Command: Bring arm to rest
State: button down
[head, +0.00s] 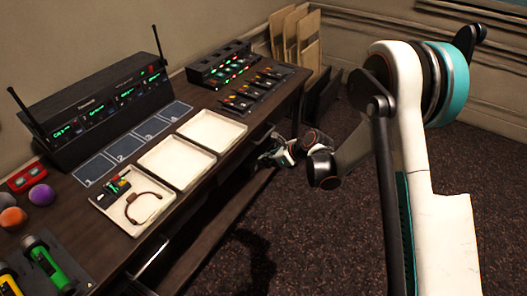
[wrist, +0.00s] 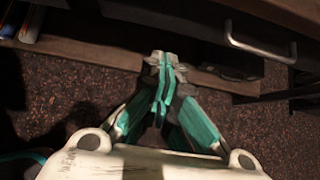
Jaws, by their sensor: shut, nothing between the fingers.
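My gripper (wrist: 162,62) is shut and empty in the wrist view, its teal fingers pressed together. In the head view my gripper (head: 270,157) shows small beside the desk's front side, below the desktop, partly hidden by my own arm. My arm is bent, with its large white link and teal joint high at the right of the head view. In the wrist view the fingertips overlap a low wooden shelf edge (wrist: 90,56) of the desk; I cannot tell whether they touch it.
The dark desk (head: 215,203) holds a radio receiver (head: 100,107), white trays (head: 178,160), numbered pads, microphones and a battery charger. One tray holds a bodypack and a headset. A metal drawer handle (wrist: 262,47) sticks out near my gripper. Open carpet (head: 300,235) lies in front.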

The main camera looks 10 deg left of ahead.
jog(key=s+d+r+n+t+h, duration=0.15)
jog(key=s+d+r+n, duration=0.35)
jog(key=d+r, duration=0.5)
jog(key=s+d+r+n+t+h, duration=0.1)
jog(key=s+d+r+n+h, duration=0.35)
jog(key=r, duration=0.85)
jog(key=s+d+r+n+h, duration=0.1)
jog(key=s+d+r+n, duration=0.1)
jog(key=s+d+n, duration=0.4)
jog(key=s+d+r+n+t+h, duration=0.1)
jog(key=s+d+r+n, duration=0.2)
jog(key=s+d+n, duration=0.4)
jog(key=s+d, duration=0.3)
jog(key=s, duration=0.5)
jog(key=shift+r, duration=0.1)
